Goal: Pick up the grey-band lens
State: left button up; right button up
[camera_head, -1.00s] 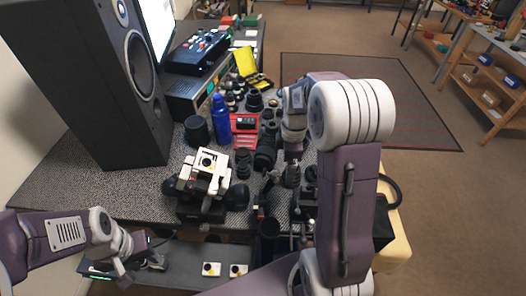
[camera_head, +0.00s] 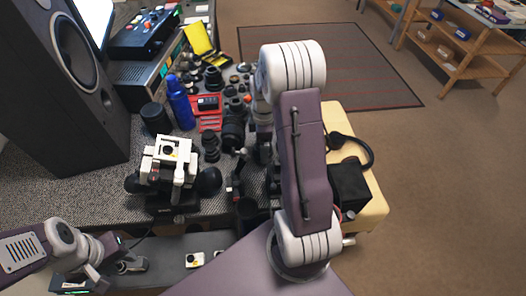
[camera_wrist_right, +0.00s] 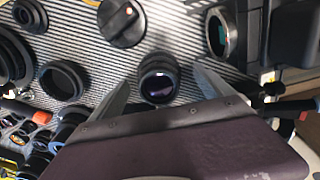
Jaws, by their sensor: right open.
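A short black lens (camera_wrist_right: 158,82) with dark purple glass stands on the striped mat in the right wrist view. My right gripper (camera_wrist_right: 162,76) is open, with one finger on each side of this lens and a gap to each. I cannot make out a grey band on it. In the head view my right arm hides much of this area, and the right gripper's fingers are not clear there. My left gripper (camera_head: 122,264) is at the lower left of the head view, away from the lenses, and its jaw opening is unclear.
Other lens parts crowd the mat: a black ring (camera_wrist_right: 63,80), a black cap (camera_wrist_right: 122,22) and a mount ring (camera_wrist_right: 220,32). A blue bottle (camera_head: 180,103), a red tray (camera_head: 209,113), a white-and-black device (camera_head: 170,160) and a speaker (camera_head: 62,80) stand on the table.

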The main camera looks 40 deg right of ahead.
jog(key=f, duration=0.3)
jog(key=shift+w+f, duration=0.2)
jog(key=shift+f, duration=0.1)
jog(key=shift+s+r, duration=0.1)
jog(key=c, duration=1.8)
